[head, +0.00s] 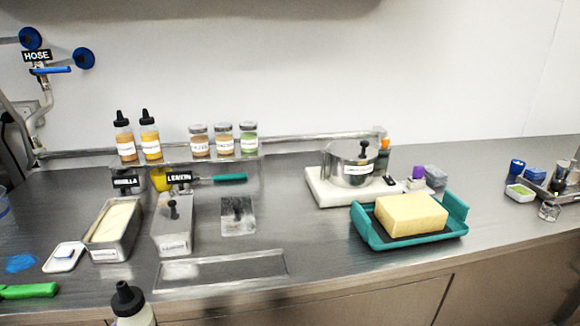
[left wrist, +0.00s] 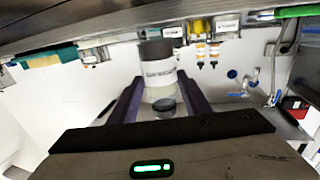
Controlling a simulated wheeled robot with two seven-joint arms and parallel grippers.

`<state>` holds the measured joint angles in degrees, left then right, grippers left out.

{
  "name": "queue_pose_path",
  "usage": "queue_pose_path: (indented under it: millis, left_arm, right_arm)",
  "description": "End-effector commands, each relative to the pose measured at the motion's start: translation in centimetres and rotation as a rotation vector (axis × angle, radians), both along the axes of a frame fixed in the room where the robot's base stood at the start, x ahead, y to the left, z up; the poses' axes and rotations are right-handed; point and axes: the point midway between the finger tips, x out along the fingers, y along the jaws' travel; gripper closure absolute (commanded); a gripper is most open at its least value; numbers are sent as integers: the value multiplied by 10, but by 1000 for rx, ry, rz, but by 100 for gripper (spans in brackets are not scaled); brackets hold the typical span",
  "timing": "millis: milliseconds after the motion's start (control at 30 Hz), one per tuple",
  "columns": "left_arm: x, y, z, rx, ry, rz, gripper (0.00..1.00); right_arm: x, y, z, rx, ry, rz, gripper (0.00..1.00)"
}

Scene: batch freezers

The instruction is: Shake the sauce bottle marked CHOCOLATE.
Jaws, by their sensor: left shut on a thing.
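A sauce bottle with a black nozzle cap (head: 127,298) stands out at the bottom edge of the head view, in front of the counter, with its lower part cut off. In the left wrist view a bottle with a white label (left wrist: 158,73) sits between the two dark fingers of my left gripper (left wrist: 158,92), which is shut on it. The label is too blurred to read. My left gripper is outside the head view. My right gripper is in neither view.
Two sauce bottles (head: 125,142) and several jars (head: 223,141) stand on the back shelf. Metal tubs (head: 115,232) sit at left, a green-handled tool (head: 28,291) at the front left. A teal tray (head: 408,240) carries a yellow block. The front counter middle is clear.

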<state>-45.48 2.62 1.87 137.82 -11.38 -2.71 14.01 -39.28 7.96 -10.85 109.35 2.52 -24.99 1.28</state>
Motion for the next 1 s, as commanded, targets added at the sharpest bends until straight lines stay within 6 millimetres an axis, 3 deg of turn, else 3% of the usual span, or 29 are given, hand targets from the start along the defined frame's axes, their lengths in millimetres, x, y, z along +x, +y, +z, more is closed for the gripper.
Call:
queue_pose_path:
  millis: [33,100,167,233,300,367,433,500,667,1000]
  left_arm:
    - [1,-32,5,-32,-11,6,80]
    - [1,-50,4,-18,-8,4,80]
    - [0,-37,3,1,-8,-2,80]
    - [1,4,5,14,-11,-6,80]
    - [1,24,3,1,-8,-4,80]
    - [0,9,3,-19,-9,1,80]
    - [1,-32,5,-32,-11,6,80]
    - [1,-50,4,-18,-8,4,80]
    - [0,-49,4,-8,-9,0,80]
    - [0,-49,4,-9,-8,0,80]
  right_arm:
    - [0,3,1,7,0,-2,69]
    - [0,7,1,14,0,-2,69]
    - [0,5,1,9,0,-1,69]
    - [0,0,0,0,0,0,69]
    - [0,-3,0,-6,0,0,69]
    - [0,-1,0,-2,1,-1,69]
    - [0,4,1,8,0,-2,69]
    - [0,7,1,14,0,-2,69]
    - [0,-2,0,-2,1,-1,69]
    - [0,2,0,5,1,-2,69]
